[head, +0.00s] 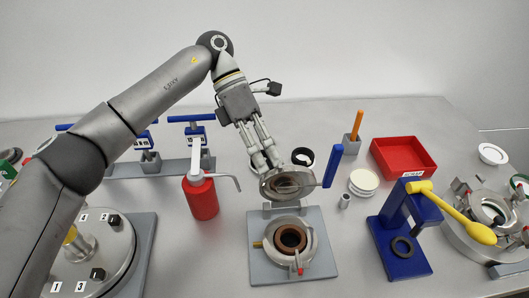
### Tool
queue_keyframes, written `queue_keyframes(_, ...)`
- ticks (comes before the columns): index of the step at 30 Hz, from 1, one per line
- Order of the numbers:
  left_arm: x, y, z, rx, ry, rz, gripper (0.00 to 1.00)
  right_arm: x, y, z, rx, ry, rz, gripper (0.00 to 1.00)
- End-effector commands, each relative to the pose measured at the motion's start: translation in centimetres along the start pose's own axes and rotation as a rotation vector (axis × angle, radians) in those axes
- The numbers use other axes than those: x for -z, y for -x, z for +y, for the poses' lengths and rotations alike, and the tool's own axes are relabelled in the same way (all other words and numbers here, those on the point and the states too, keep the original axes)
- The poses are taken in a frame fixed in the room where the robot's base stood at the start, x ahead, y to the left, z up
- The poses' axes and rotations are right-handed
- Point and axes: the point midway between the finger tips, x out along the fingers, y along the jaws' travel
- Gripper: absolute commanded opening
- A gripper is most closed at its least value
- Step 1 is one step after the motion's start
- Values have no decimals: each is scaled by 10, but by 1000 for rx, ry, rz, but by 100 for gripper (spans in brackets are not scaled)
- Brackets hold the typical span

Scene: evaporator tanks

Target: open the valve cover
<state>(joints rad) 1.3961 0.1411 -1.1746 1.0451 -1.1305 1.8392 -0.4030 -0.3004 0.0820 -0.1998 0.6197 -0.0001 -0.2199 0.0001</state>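The valve (290,240) sits on a grey square plate at the front centre, with a brown ring around its dark opening. Its round metal cover (287,184) stands raised and tilted up at the hinge behind the opening. A blue handle (333,166) sticks out from the cover to the right. My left gripper (267,164) points down at the cover's upper left edge, its fingers close together. Whether they touch or hold the cover cannot be told. My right gripper is not in view.
A red bottle with a bent spout (201,196) stands left of the valve. A blue press with a yellow lever (399,235) stands to the right. A red tray (403,157), white discs (363,182) and an orange-handled tool (356,126) are behind right.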

Motion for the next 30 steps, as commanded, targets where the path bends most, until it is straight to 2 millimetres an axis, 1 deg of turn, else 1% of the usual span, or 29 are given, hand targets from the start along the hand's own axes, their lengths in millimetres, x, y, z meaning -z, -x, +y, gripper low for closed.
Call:
queue_keyframes(1, 2, -4, 3, -1, 5, 6, 41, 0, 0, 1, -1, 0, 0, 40)
queue_keyframes(5, 2, -3, 3, -1, 5, 5, 41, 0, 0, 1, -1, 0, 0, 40)
queue_keyframes(10, 1, 2, 2, -2, 5, 3, 41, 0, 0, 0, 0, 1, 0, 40)
queue_keyframes(13, 1, 13, 2, -4, 5, 2, 41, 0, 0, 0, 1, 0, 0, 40)
queue_keyframes(21, 0, 54, -1, -3, 1, -1, 41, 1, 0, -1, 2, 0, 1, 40)
queue_keyframes(25, 0, 66, -1, -3, 1, 0, 41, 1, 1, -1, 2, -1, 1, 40)
queue_keyframes(30, 1, 73, -2, -1, 0, 0, 41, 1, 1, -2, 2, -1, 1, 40)
